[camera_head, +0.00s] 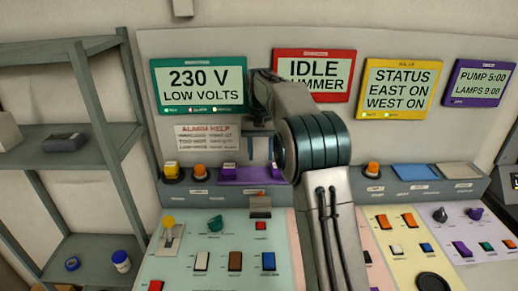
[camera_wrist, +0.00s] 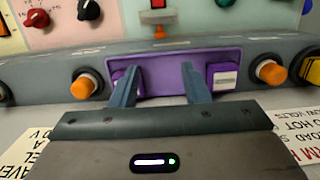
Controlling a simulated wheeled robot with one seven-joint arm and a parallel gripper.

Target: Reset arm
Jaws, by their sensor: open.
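My gripper (camera_wrist: 160,84) shows in the wrist view with its two blue-grey fingers apart and nothing between them. The fingers point toward a purple recessed panel (camera_wrist: 158,84) on the console ledge, with a purple block near each finger. I cannot tell whether a finger touches either block. In the head view my arm rises from the lower middle and bends over the ledge, in front of the purple panel (camera_head: 243,174). It also covers part of the red-framed IDLE screen (camera_head: 318,70). The fingertips are hard to make out in the head view.
Orange knobs (camera_wrist: 84,86) flank the purple panel. The sloped desk below carries many switches and knobs, including a yellow-topped lever (camera_head: 168,222). A green-framed 230 V screen (camera_head: 198,84) hangs behind. A grey shelf (camera_head: 60,155) stands at the left.

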